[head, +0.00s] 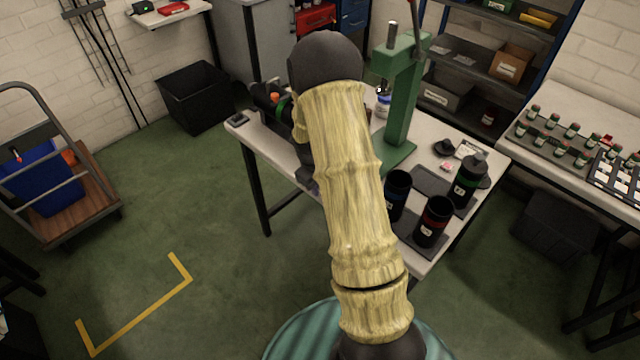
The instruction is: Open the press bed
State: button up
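A green press (402,95) stands on the white-topped table, with a lever at its top. Part of its green base (400,158) shows; the rest of the bed area is hidden behind my arm. I cannot tell whether anything is on the hidden part. A small white and blue item (383,104) shows between my arm and the press column. My arm rises across the middle of the picture in front of the press. My gripper cannot be made out; the far end of the arm is hidden.
A dark device with a green band (272,100) is at the table's left. A cart (75,205) stands far left; green floor between is clear.

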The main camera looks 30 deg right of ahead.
jog(key=s+a+r, duration=0.1)
jog(key=a+r, duration=0.2)
jog(key=r, duration=1.4)
jog(key=shift+s+a, duration=0.1)
jog(key=shift+s, duration=0.05)
jog(key=s+a+r+m+t+y+p, duration=0.1)
jog(key=s+a+m, duration=0.1)
jog(key=s+a, duration=0.3)
jog(key=s+a+m+y+p, duration=0.1)
jog(key=s+a, duration=0.4)
jog(key=s, duration=0.7)
jog(key=shift+a+r+m+t+p, duration=0.2)
jog(key=shift+r+m+t+p, duration=0.2)
jog(key=shift+m, duration=0.1)
jog(key=shift+w, duration=0.1)
